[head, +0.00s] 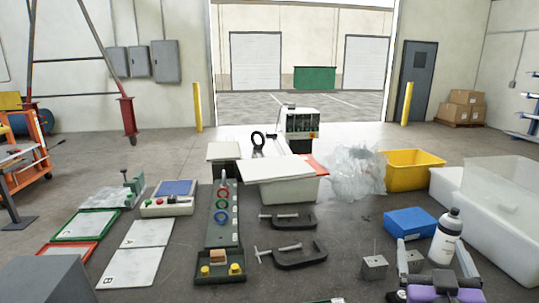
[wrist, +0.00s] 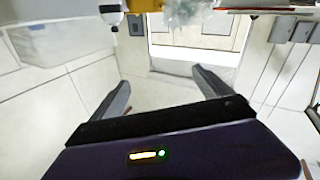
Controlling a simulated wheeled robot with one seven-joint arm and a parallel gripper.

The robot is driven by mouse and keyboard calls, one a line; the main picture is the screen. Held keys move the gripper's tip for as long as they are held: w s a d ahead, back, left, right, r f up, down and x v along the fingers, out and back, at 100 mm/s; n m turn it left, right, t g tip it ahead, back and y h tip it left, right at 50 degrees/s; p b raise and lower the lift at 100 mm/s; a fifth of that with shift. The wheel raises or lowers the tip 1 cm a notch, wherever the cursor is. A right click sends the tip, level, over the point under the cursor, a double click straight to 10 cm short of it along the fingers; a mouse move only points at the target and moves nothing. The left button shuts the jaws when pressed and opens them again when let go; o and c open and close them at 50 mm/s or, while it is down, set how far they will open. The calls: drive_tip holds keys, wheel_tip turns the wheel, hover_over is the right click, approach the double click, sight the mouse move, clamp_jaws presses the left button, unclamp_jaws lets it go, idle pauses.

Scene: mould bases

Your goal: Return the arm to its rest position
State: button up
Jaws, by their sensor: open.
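My gripper (head: 433,258) is at the lower right of the head view, above the near right part of the dark work surface. Its two fingers stand wide apart. In the wrist view my gripper (wrist: 162,92) shows both fingers spread with nothing held between them. In the head view a white bottle with a dark cap (head: 447,238) stands just behind the fingers. I cannot tell whether they touch it.
Grey metal blocks (head: 374,266) sit left of my gripper. A blue box (head: 409,222), a yellow bin (head: 412,171) and a large white container (head: 500,225) are behind and right. Black clamps (head: 299,252) lie at the middle. A green-edged tray (head: 221,273) is further left.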

drive_tip(key=s+a+f+n+t+y, duration=0.1)
drive_tip(key=s+a+f+n+y, duration=0.25)
drive_tip(key=s+a, duration=0.3)
drive_tip(key=s+a+f+n+t+y, duration=0.1)
drive_tip(key=s+a+f+n+y, duration=0.1)
drive_tip(key=s+a+f+y, duration=0.45)
drive_tip(key=s+a+f+m+g, duration=0.1)
drive_tip(key=s, duration=0.7)
drive_tip(key=s+a+f+g+h, duration=0.1)
drive_tip(key=s+f, duration=0.1)
drive_tip(key=s, duration=0.6)
drive_tip(key=s+a+f+m+g+h, duration=0.1)
drive_tip(key=s+f+g, duration=0.1)
drive_tip(key=s, duration=0.7)
drive_tip(key=shift+s+a+f+m, duration=0.1)
drive_tip(key=shift+a+f+m, duration=0.1)
drive_tip(key=shift+a+m, duration=0.15)
drive_tip(key=shift+s+f, duration=0.1)
drive_tip(key=shift+s, duration=0.05)
drive_tip(key=shift+d, duration=0.1)
